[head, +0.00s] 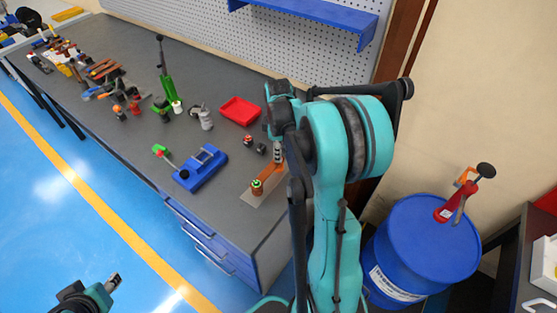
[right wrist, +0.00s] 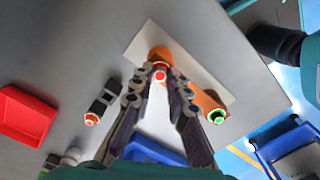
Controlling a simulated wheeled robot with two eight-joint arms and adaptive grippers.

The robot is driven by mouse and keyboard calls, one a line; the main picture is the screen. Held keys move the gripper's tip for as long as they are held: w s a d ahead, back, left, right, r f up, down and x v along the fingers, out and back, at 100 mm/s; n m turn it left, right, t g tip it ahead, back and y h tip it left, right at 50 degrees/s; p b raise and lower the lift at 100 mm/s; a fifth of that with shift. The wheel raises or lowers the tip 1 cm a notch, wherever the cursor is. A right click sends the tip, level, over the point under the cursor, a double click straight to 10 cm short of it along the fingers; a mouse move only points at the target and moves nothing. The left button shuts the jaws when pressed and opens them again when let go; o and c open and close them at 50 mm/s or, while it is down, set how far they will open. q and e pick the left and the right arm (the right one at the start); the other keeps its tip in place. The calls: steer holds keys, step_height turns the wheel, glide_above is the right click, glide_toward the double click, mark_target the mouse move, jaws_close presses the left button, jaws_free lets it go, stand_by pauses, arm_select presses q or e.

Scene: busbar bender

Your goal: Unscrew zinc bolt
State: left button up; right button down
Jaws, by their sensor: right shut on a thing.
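An orange busbar (head: 268,173) lies on a pale plate (head: 250,198) near the bench's right end. My right gripper (head: 278,158) reaches down to the bar's far end. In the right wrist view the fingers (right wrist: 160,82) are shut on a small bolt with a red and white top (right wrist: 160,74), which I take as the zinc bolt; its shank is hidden. A second bolt with a green, white and red top (head: 257,186) stands at the bar's near end and also shows in the right wrist view (right wrist: 217,116). My left gripper (head: 112,282) is low at left, away from the bench; its jaw opening is unclear.
A blue bender (head: 201,167) and a red tray (head: 240,111) stand left of the plate. Small dark parts (head: 262,148) sit close to the gripper. Many tools crowd the bench's far left. A blue drum (head: 420,245) stands on the floor at right.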

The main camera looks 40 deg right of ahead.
steer(key=n, duration=0.5)
steer(key=shift+n, duration=0.4)
steer(key=n, duration=0.4)
steer(key=shift+n, duration=0.8)
